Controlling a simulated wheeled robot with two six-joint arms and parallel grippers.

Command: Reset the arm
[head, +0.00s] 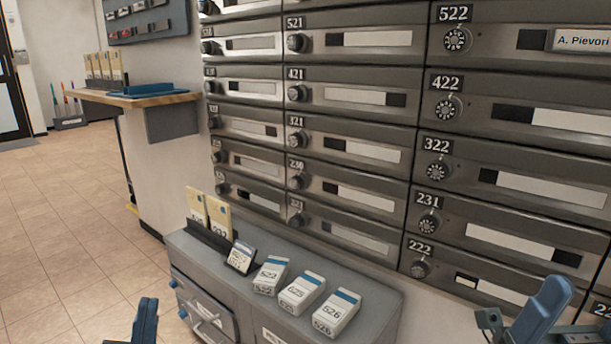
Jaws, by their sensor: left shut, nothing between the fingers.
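My left gripper (146,308) shows at the bottom edge, left of centre, as a blue part cut off by the frame. It is shut and holds nothing. It is in front of the low grey cabinet (378,300) in the picture, apart from the items on its top. A blue and dark part of my right arm rises at the lower right corner. The right gripper's fingers cannot be made out.
White boxes (302,292), a small dark-framed sign (241,257) and cream cards (218,217) stand on the cabinet. Grey numbered mailboxes (350,95) fill the wall behind. A wooden counter (150,100) holds a blue tray (152,90). Tiled floor (70,210) is clear at left.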

